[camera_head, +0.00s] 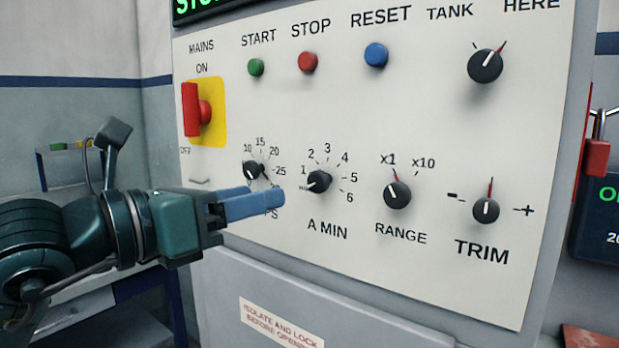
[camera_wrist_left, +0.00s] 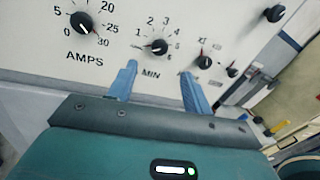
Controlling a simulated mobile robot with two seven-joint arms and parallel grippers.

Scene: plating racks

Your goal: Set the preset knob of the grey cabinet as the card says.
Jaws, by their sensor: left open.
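The white panel (camera_head: 440,130) of the grey cabinet (camera_head: 300,290) carries several black knobs; no readable label says preset. The knob above "A MIN" (camera_head: 318,182) has a scale from 1 to 6, and its white pointer is turned to the lower left, below 1. In the left wrist view this knob (camera_wrist_left: 159,47) lies between and beyond my two blue fingers. My left gripper (camera_head: 266,199) is open and empty in front of the panel, left of that knob in the head view, covering part of the "AMPS" label. I cannot make out the card. My right gripper is not in view.
Nearby are the AMPS knob (camera_head: 253,170), RANGE knob (camera_head: 397,195), TRIM knob (camera_head: 486,208) and TANK knob (camera_head: 485,66). Green, red and blue buttons (camera_head: 376,55) sit above. A red mains switch (camera_head: 193,109) is at left. A red padlock (camera_head: 597,157) hangs at right.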

